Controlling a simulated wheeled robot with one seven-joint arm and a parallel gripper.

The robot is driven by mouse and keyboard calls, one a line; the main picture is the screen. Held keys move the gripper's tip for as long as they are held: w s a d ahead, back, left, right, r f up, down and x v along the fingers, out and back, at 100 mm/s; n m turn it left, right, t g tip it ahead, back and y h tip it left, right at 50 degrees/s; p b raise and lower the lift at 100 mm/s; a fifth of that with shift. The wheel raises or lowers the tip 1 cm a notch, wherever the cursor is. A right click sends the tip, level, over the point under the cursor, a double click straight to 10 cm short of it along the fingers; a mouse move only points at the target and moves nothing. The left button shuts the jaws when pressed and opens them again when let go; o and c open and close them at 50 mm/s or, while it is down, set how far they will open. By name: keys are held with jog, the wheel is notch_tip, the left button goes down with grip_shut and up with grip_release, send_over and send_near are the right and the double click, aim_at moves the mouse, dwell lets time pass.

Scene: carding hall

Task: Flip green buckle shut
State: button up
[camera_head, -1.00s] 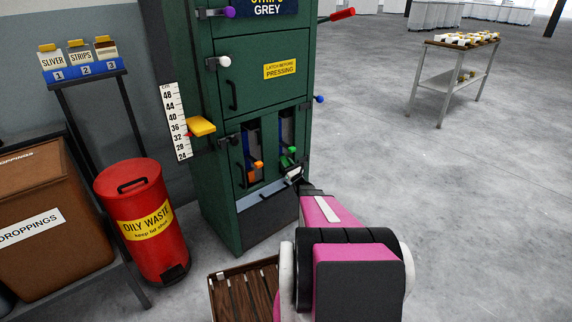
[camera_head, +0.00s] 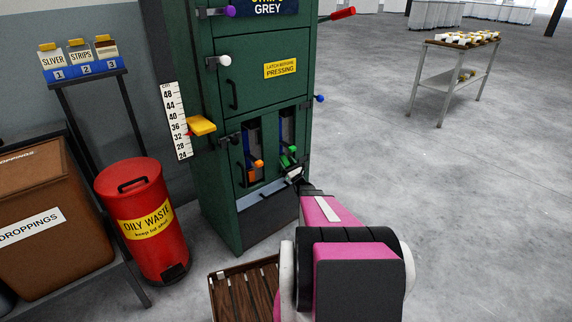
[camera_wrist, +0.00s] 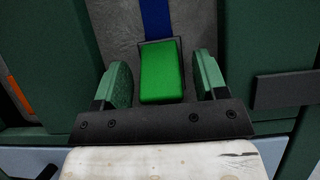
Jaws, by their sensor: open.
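The green buckle (camera_head: 287,161) is on the front of the dark green cabinet, in the right of two tall slots. In the wrist view the green buckle (camera_wrist: 161,72) is a bright green block in a dark frame, under a blue strap (camera_wrist: 156,18). My gripper (camera_wrist: 162,80) is open, with one pale green finger on each side of the buckle. A gap shows on both sides, so no finger appears to press on it. In the head view my gripper (camera_head: 294,173) is at the buckle's lower front, small and partly hidden by my arm.
An orange buckle (camera_head: 257,164) is in the slot just left. The green cabinet (camera_head: 262,105) carries a yellow ledge (camera_head: 201,126) and knobs. A red oily waste bin (camera_head: 140,222) and a brown droppings bin (camera_head: 35,215) stand left. A wooden slatted pallet (camera_head: 247,290) lies in front.

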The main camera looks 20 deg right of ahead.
jog(key=v, duration=1)
jog(key=shift+s, duration=0.2)
jog(key=shift+f, duration=0.1)
jog(key=shift+r+g+h, duration=1)
jog(key=shift+r+g, duration=1.2)
jog(key=shift+g, duration=0.5)
jog(key=x, duration=0.9)
jog(key=shift+w, duration=0.35)
jog(key=c, duration=0.9)
jog(key=shift+f, duration=0.1)
